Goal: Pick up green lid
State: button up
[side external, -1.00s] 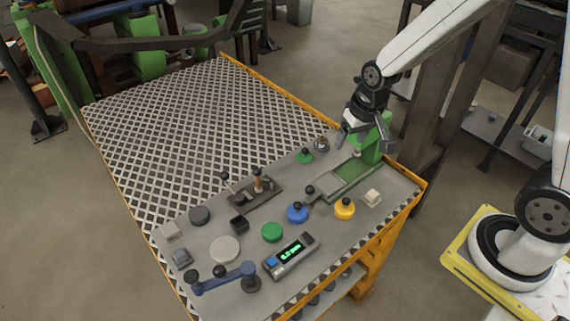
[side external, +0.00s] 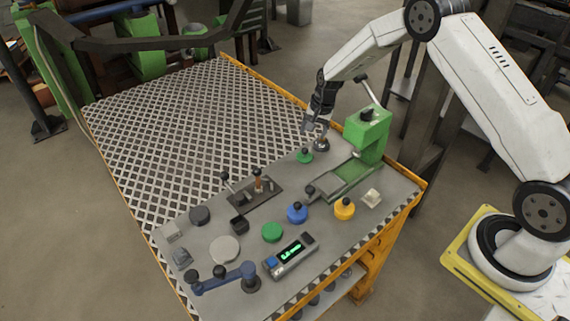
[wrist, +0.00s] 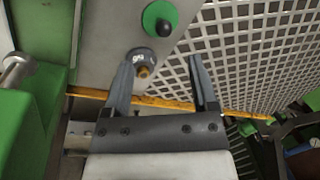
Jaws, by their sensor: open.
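The green lid (side external: 304,156) with a black knob lies on the grey table top near its back edge. It also shows at the top of the wrist view (wrist: 152,17), beyond my fingertips. A second green disc (side external: 272,232), with no knob visible, lies nearer the front. My gripper (side external: 316,124) is open and empty, above and behind the green lid. In the wrist view my gripper (wrist: 162,62) points toward the table, with a small grey object with a brass knob (wrist: 142,57) close to the left finger.
A green press-like machine (side external: 368,133) stands right of the lid. A blue knobbed lid (side external: 297,214), a yellow knobbed lid (side external: 344,210) and a display box (side external: 290,256) sit toward the front. A perforated grid surface (side external: 195,125) spreads to the left.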

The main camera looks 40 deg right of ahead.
aim_at(306, 149)
jog(key=shift+w+d+f, duration=0.25)
jog(key=shift+w+f, duration=0.15)
jog(key=shift+f, duration=0.2)
jog(key=shift+f, duration=0.1)
jog(key=shift+w+a+f, duration=0.1)
jog(key=shift+f, duration=0.5)
jog(key=shift+w+a+f, duration=0.1)
jog(key=shift+f, duration=0.45)
jog(key=shift+w+a+f, duration=0.1)
jog(key=shift+w+f, duration=0.05)
jog(key=shift+f, duration=0.7)
jog(key=shift+w+a+f, duration=0.15)
jog(key=shift+w+f, duration=0.05)
jog(key=shift+f, duration=0.65)
jog(key=shift+w+a+f, duration=0.1)
jog(key=shift+w+f, duration=0.05)
jog(key=shift+f, duration=0.7)
grip_shut()
